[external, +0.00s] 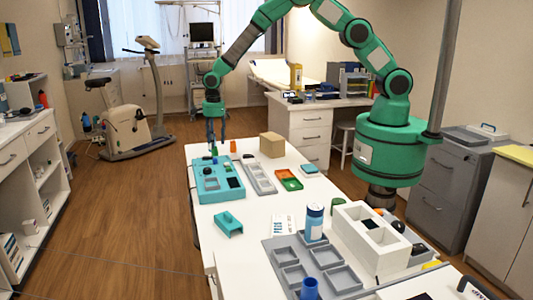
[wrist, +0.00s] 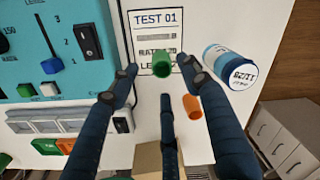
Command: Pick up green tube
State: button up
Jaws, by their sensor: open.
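The green tube (wrist: 162,63) shows in the wrist view end-on, over the edge of a white card printed "TEST 01" (wrist: 153,22). My gripper (wrist: 162,76) has its dark fingers spread, with the tube between the left and right fingertips and a gap on each side. A third finger lies lower, in the middle. In the external view my gripper (external: 214,138) points down at the far end of the white table, and the green tube (external: 214,151) is a small spot just below it. Whether the tube touches the table is unclear.
An orange tube (wrist: 192,107) stands close, lower right of the green one. A white and blue bottle (wrist: 229,66) lies or stands to the right. A teal panel (external: 222,188) with switches, a grey tray (external: 259,176) and a tan box (external: 272,145) are near my gripper.

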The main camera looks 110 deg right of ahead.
aim_at(215, 150)
jog(key=shift+f, duration=0.3)
jog(key=shift+w+d+f+b, duration=0.15)
jog(key=shift+f+b, duration=0.25)
jog(key=shift+f, duration=2.05)
jog(key=shift+c, duration=0.5)
jog(key=c, duration=0.9)
